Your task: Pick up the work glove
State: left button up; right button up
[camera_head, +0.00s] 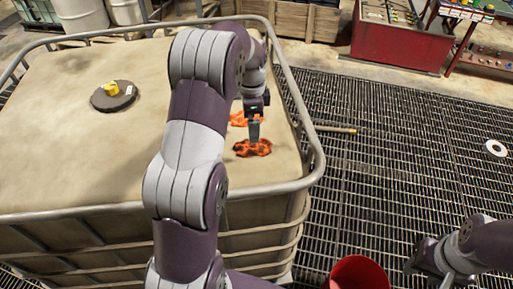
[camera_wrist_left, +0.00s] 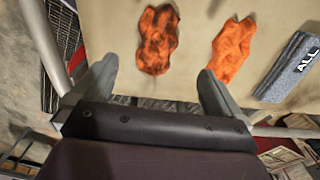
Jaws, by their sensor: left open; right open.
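Two crumpled orange cloth-like pieces lie on the beige tank top (camera_head: 60,145). The nearer, dark-mottled piece (camera_head: 253,147) shows below my left gripper (camera_head: 254,131); the plainer piece (camera_head: 238,118) behind is partly hidden by my arm. In the left wrist view the mottled piece (camera_wrist_left: 157,40) lies ahead between my open, empty left fingers (camera_wrist_left: 158,75), and the plainer orange piece (camera_wrist_left: 233,48) lies to its right. I cannot tell for sure which is the work glove, or whether a fingertip touches it. My right gripper (camera_head: 427,268) is open and empty at lower right.
A metal rail (camera_head: 302,108) rings the tank top. A dark lid with a yellow cap (camera_head: 115,95) sits at left. A grey lettered block (camera_wrist_left: 290,68) lies right of the orange pieces. A red bucket (camera_head: 358,273) stands below; grated floor (camera_head: 410,160) is mostly clear.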

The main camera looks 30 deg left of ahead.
aim_at(252, 145)
pick_arm(q)
jog(key=shift+s+d+f+b, duration=0.2)
jog(key=shift+s+f+b, duration=0.1)
jog(key=shift+f, duration=0.25)
jog(key=shift+s+d+f+b, duration=0.2)
jog(key=shift+s+f, duration=0.1)
jog(key=shift+f, duration=0.2)
jog(key=shift+s+f, duration=0.2)
jog(key=shift+w+a+f+b, duration=0.1)
jog(key=shift+w+f+b, duration=0.15)
jog(key=shift+f+b, duration=0.6)
jog(key=shift+w+a+f+p, duration=0.15)
jog(key=shift+w+f+p, duration=0.2)
jog(key=shift+p, duration=0.55)
jog(key=f, duration=0.3)
jog(key=shift+w+a+p, duration=0.15)
jog(key=shift+w+p, duration=0.2)
jog(key=shift+p, duration=0.05)
jog(key=shift+s+d, duration=0.25)
jog(key=shift+s, duration=0.3)
jog(key=shift+c, duration=0.7)
jog(key=shift+w+f, duration=0.1)
jog(key=shift+w, duration=0.1)
jog(key=c, duration=0.9)
pick_arm(e)
jog(key=shift+s+d+f, duration=0.1)
jog(key=shift+s+f, duration=0.15)
jog(key=shift+f, duration=0.7)
